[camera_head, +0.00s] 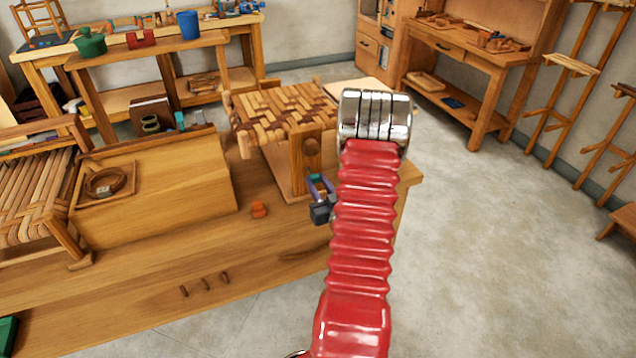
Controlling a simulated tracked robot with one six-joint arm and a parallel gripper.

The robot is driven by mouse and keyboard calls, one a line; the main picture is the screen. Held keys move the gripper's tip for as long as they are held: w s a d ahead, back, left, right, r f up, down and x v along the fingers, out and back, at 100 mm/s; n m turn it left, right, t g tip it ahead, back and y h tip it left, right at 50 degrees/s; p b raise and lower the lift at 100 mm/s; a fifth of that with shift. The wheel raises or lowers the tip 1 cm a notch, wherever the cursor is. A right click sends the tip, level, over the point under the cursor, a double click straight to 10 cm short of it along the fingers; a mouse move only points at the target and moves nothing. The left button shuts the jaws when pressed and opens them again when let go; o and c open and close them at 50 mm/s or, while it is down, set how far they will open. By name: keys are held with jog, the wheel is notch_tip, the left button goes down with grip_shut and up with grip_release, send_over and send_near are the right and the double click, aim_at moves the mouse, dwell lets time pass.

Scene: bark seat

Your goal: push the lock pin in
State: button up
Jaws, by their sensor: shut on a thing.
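My gripper (316,178) is low in front of a wooden post (306,160) at the end of a woven seat (280,108). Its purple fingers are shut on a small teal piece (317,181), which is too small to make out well. A round brown wooden end (312,146) shows on the post's face, a little above the fingers. I cannot tell whether it is the lock pin, or whether the fingers touch the post. My red arm hides the area just right of the gripper.
Several short dark pegs (206,283) lie on the bench (130,315) at the front. A small orange object (259,210) sits left of the gripper. A wooden block (160,190) with a coil in a tray (128,180) is farther left.

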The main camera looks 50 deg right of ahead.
jog(key=shift+d, duration=0.1)
grip_shut()
jog(key=shift+x, duration=1.35)
jog(key=shift+r, duration=0.1)
jog(key=o, duration=1.1)
grip_release()
jog(key=v, duration=1.3)
jog(key=shift+s+a, duration=0.2)
jog(key=shift+s, duration=0.15)
